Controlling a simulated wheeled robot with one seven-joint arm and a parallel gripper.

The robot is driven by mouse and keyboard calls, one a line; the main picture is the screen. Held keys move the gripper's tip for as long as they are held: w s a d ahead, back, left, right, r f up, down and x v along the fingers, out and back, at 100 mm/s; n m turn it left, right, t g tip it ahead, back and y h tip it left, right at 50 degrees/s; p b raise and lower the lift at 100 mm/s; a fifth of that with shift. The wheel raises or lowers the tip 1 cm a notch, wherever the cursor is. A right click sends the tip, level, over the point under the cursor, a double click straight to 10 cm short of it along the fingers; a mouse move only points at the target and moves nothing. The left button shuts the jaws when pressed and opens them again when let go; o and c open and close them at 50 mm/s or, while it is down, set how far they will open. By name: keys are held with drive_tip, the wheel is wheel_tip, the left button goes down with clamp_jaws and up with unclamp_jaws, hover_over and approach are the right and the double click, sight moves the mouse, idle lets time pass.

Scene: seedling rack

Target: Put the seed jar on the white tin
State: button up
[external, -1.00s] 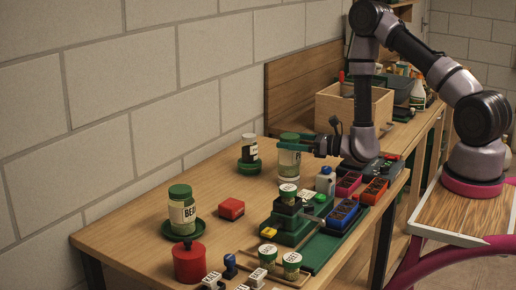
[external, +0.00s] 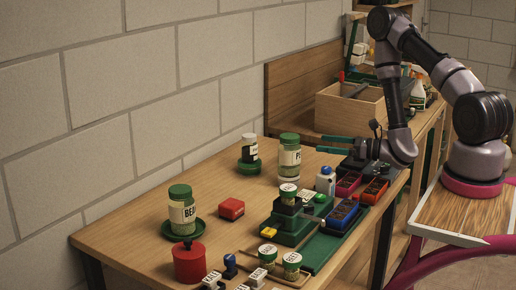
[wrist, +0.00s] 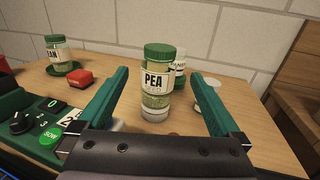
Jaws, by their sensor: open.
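The seed jar (external: 289,156), with a green lid and a label, stands upright beyond my gripper. In the wrist view its label reads PEA (wrist: 155,82). A low white round piece shows directly under it, seemingly the white tin (external: 288,180); it also shows in the wrist view (wrist: 154,114). The jar appears to rest on it. My gripper (external: 338,144) is open and empty, to the right of the jar in the external view. In the wrist view the green fingers (wrist: 158,95) are wide apart, with the jar beyond them, untouched.
A white-lidded jar (external: 249,149) stands behind on a green base. A pale cylinder (wrist: 208,97) is partly hidden by my right finger. A BEAN jar (external: 182,211), red block (external: 231,209) and green machine (external: 293,229) are nearby. A wooden box (external: 350,112) stands farther back.

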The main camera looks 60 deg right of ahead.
drive_tip(key=s+a+r+n+g+y, duration=0.2)
drive_tip(key=a+r+n+g+y, duration=0.3)
drive_tip(key=a+r+n+y, duration=0.65)
drive_tip(key=s+a+r+n+g, duration=0.8)
drive_tip(key=s+r+n+g, duration=0.1)
drive_tip(key=s+g, duration=0.2)
drive_tip(key=s+d+r+n+g+h, duration=0.1)
drive_tip(key=s+d+r+n+h, duration=0.15)
drive_tip(key=s+n+h, duration=0.45)
drive_tip(key=d+r+n+t+h, duration=0.1)
drive_tip(key=d+r+t+h, duration=0.5)
drive_tip(key=d+r+h, duration=0.1)
wheel_tip(320, 180, up, 2)
drive_tip(key=shift+s+d+r+t, duration=0.2)
drive_tip(key=shift+s+d+t, duration=0.25)
drive_tip(key=shift+d, duration=0.15)
